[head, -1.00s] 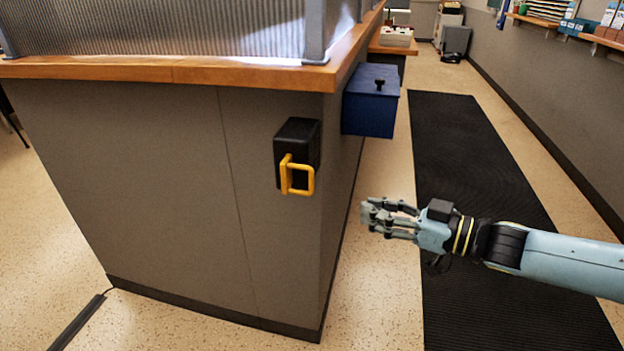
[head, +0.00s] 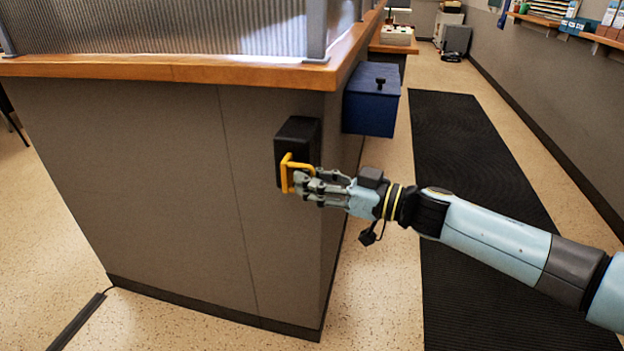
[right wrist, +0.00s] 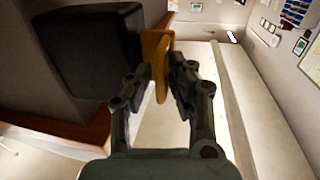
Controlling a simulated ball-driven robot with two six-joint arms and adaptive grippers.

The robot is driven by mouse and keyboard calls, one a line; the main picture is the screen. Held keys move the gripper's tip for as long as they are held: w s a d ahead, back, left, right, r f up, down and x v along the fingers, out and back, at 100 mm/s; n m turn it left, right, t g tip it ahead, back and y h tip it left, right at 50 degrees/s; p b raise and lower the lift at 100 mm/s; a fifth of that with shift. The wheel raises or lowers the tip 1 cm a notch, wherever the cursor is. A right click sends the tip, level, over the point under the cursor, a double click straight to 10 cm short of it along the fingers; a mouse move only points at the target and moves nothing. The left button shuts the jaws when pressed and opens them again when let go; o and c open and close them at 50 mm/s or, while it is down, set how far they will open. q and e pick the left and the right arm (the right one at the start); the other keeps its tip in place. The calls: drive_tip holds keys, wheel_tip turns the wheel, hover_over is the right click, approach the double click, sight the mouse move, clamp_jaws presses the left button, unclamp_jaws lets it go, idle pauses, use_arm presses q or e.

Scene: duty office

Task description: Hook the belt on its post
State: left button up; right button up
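The belt's end shows as a yellow loop handle (head: 287,174) at the front of a black housing (head: 297,140) on the grey counter side. My right gripper (head: 302,182) is at this handle, reaching in from the right. In the right wrist view the yellow handle (right wrist: 157,48) lies between the two fingers (right wrist: 163,78), beside the black housing (right wrist: 88,50). The fingers are close to its sides; whether they press on it is not clear. No drawn-out belt strap shows. I see no post that I can identify. My left gripper is not in view.
A blue box (head: 370,100) juts from the counter's right side, just above and behind my right arm. The wooden countertop (head: 170,70) overhangs the panel. A black floor mat (head: 470,150) runs along the aisle, with clear floor around it.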

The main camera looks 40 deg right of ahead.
clamp_jaws()
idle(0.4)
